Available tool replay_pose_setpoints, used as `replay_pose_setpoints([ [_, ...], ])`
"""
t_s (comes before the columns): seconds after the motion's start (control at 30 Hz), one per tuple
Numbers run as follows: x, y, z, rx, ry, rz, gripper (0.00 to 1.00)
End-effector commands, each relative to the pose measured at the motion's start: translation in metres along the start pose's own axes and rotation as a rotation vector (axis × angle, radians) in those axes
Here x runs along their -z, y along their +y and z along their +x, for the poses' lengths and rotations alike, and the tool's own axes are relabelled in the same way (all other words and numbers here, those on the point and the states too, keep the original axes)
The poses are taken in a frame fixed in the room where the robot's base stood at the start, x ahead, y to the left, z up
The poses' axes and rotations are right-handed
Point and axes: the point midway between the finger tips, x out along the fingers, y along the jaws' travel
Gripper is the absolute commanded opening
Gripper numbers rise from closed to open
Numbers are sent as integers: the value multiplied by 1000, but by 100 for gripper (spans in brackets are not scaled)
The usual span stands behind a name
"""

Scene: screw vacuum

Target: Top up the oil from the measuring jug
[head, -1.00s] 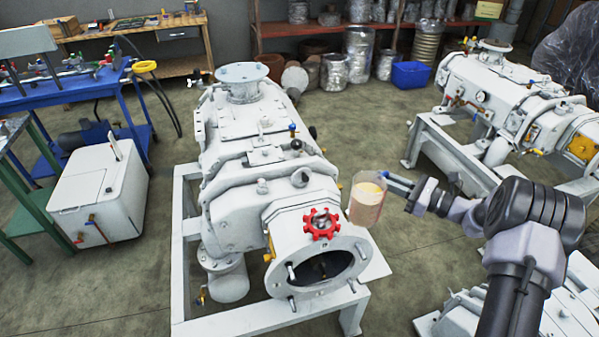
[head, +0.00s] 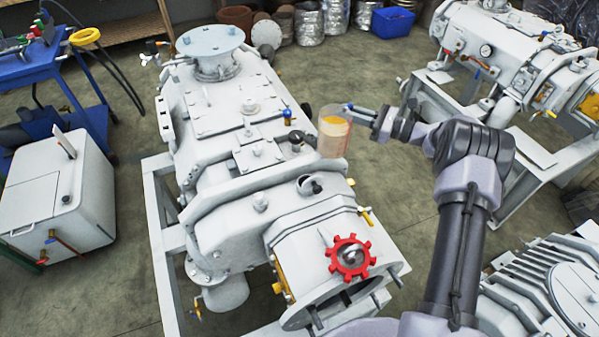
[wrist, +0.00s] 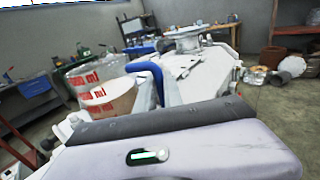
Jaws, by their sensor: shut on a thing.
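The measuring jug (head: 334,134) is a clear beaker with amber oil in it. It is in my gripper (head: 349,108), held roughly upright beside the right side of the white screw vacuum pump (head: 235,150). In the wrist view the jug (wrist: 104,97) shows red markings, with the blue gripper finger (wrist: 150,72) against it. On the pump near the jug are a dark round fitting (head: 297,140) and a small blue-handled valve (head: 287,113). A round fitting with a dark opening (head: 310,185) lies nearer. I cannot tell which one is the oil filler.
A red handwheel (head: 350,258) stands up at the pump's near end. A white cabinet (head: 60,195) and a blue bench stand at left. Another white pump (head: 490,45) is at right, a finned machine (head: 550,290) at lower right. Floor between the pumps is clear.

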Motion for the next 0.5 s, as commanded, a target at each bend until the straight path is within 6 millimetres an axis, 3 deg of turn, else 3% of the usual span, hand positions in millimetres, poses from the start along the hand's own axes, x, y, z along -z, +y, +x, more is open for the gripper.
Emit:
replay_pose_setpoints([
  [0.5,-9,3,1,2,9,-48,0],
])
